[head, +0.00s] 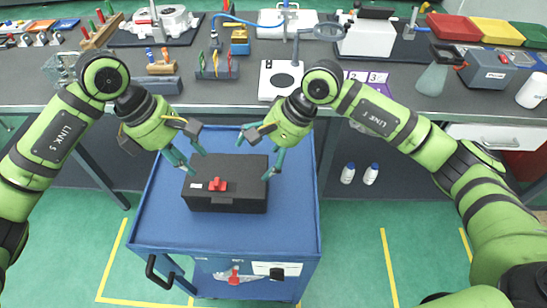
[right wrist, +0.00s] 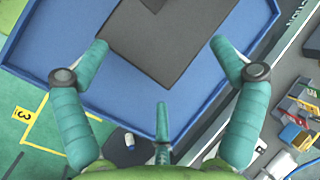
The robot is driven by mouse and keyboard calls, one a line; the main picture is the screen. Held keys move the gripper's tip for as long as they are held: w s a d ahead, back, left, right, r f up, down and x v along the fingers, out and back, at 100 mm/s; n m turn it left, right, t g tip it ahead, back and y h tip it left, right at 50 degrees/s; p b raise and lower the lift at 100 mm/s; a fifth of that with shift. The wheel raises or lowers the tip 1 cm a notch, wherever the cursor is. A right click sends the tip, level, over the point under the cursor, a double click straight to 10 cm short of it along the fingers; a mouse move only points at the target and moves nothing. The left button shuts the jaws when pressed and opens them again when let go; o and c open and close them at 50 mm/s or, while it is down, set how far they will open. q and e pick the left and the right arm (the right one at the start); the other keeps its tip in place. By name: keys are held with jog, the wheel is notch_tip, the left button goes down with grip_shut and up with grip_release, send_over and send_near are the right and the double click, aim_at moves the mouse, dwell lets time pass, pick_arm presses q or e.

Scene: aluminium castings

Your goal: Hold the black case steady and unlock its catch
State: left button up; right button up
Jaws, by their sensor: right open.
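The black case (head: 247,184) lies on the blue cart top (head: 160,222), with a red catch (head: 218,184) on its upper face. My left gripper (head: 198,164) is at the case's far left corner, its fingers apart; whether they touch the case is unclear. My right gripper (head: 254,160) is at the far right corner, fingers spread, one tip by the right side and one beyond the far edge. In the right wrist view a corner of the case (right wrist: 165,40) shows between and beyond the open fingers. The catch is not visible there.
The cart has a raised rim and a black handle (head: 158,272) at the front left. A grey workbench (head: 215,98) behind it holds castings, tools and coloured bins (head: 495,32). Blue cart surface is free left and in front of the case.

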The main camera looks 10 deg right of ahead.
jog(key=shift+s+f+n+h, duration=0.2)
jog(key=shift+f+n+h, duration=0.25)
jog(key=shift+f, duration=0.8)
jog(key=shift+s+f+n+h, duration=0.15)
jog(key=shift+f+n+h, duration=0.35)
jog(key=shift+f, duration=0.75)
jog(key=shift+s+f+n+h, duration=0.2)
jog(key=shift+f+n+h, duration=0.25)
jog(key=shift+f, duration=0.8)
jog(key=shift+d, duration=0.1)
